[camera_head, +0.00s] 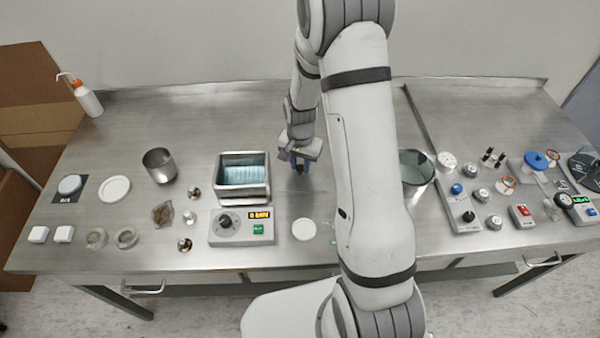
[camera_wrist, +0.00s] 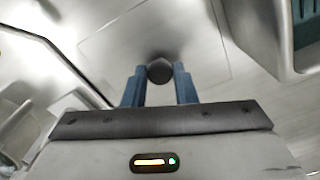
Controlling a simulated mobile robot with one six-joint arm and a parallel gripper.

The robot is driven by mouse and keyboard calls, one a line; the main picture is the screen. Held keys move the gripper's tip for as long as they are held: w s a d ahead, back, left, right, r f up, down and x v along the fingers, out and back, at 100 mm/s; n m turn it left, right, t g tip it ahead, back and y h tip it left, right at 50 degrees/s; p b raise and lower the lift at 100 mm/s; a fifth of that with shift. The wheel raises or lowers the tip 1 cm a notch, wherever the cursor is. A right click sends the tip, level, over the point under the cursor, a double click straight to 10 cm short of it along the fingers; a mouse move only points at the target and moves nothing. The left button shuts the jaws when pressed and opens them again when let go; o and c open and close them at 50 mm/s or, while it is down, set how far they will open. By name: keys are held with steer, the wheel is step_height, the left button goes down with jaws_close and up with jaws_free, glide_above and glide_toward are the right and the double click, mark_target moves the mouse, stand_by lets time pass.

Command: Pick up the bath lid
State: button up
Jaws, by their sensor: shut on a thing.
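The bath lid (camera_wrist: 150,30) is a flat, shiny metal plate with a dark round knob (camera_wrist: 160,70) on top. My gripper (camera_wrist: 160,80) is shut on this knob, with one blue finger on each side. In the head view my gripper (camera_head: 299,167) points down just right of the open water bath (camera_head: 243,191). The lid is hard to tell from the steel table there, and I cannot tell whether it rests on the table or is slightly raised. The bath's corner, with teal inside, shows at the upper right of the wrist view (camera_wrist: 262,35).
A control box (camera_head: 241,227) stands in front of the bath, and a white disc (camera_head: 304,229) lies to its right. A metal beaker (camera_head: 159,165) and small weights are left of the bath.

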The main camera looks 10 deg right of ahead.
jaws_close()
